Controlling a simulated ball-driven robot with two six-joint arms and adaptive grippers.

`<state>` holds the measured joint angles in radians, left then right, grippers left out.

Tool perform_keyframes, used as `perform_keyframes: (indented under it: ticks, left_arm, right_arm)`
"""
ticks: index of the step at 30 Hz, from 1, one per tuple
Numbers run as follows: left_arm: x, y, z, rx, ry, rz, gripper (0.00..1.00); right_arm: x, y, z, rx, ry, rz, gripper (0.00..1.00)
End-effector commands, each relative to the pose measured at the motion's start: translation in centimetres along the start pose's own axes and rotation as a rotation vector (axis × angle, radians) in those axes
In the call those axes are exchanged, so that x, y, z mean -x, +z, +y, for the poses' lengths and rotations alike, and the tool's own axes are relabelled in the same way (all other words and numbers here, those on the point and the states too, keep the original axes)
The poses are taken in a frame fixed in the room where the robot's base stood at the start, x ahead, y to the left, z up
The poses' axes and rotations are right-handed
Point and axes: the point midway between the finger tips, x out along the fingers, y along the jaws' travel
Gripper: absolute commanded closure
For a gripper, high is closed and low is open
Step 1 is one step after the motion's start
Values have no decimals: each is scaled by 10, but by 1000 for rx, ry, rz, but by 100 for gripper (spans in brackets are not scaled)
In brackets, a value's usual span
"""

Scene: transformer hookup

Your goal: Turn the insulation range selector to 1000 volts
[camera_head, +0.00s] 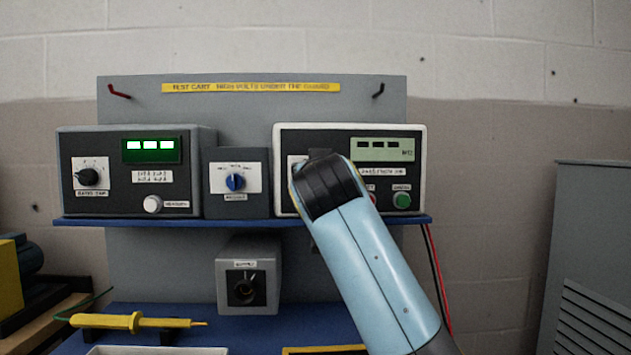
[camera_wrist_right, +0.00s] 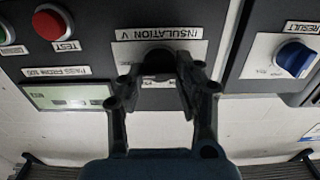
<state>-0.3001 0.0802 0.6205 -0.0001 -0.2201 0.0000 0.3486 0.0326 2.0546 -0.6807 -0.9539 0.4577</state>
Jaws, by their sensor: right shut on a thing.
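The insulation tester (camera_head: 400,135) is the white-rimmed box at the right of the shelf. Its range selector (camera_wrist_right: 158,60) is a dark round knob under an "INSULATION V" label (camera_wrist_right: 170,32), upside down in the right wrist view. My right gripper (camera_wrist_right: 160,78) is shut on this knob, with one finger on each side. In the head view my right arm hides the knob and fingertips. The knob's pointer and the volt marks are covered, so its setting cannot be read. The tester's display (camera_head: 385,148) shows dark blocks too small to read. My left gripper is not in view.
A grey box with a blue knob (camera_head: 235,182) stands just left of the tester. Red TEST (camera_wrist_right: 50,24) and green (camera_wrist_right: 4,34) buttons are on the tester's face. Another meter with a green display (camera_head: 152,149) stands farther left. A yellow probe (camera_head: 130,321) lies below.

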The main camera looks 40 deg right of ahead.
Motion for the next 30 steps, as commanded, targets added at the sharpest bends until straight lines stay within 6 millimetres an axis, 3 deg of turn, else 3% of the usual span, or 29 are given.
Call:
perform_keyframes:
  ticks: [17,18,21,23,30]
  left_arm:
    - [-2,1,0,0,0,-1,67]
    - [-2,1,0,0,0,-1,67]
    - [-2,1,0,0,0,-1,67]
    - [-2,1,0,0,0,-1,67]
    - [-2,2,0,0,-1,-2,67]
  right_arm:
    - [0,5,0,-30,0,-12,99]
    - [0,5,0,-30,0,-11,63]
    - [0,4,0,-30,0,-9,50]
    - [0,3,0,-30,0,-7,44]
    - [0,1,0,-31,0,-3,44]
